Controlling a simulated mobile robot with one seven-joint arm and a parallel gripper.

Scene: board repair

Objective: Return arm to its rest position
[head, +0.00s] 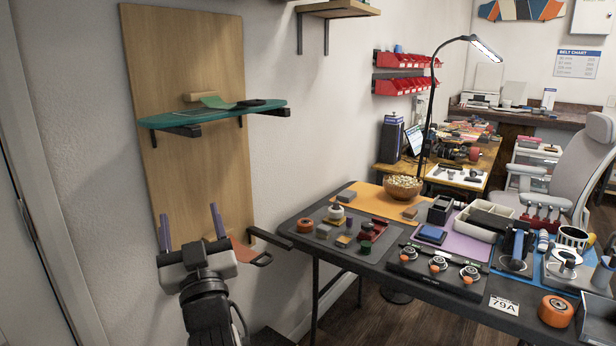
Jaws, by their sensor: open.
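My gripper (191,226) is at the lower left of the head view, in front of a tall wooden wall panel (170,70). Its two purple fingers point up and stand wide apart, with nothing visible between them. My dark arm comes up from the bottom edge behind it. A reddish-brown piece (241,250) shows just right of the gripper, near a dark bracket (270,238); the gripper hides part of it. I cannot tell whether they touch.
A teal shelf (160,122) on brackets juts out above the gripper, holding a few small items. A dark, crowded worktable (395,292) stands to the right, with orange wheels, tools and trays. A thin black lamp (425,130) rises behind it. A grey chair (590,155) is at the right.

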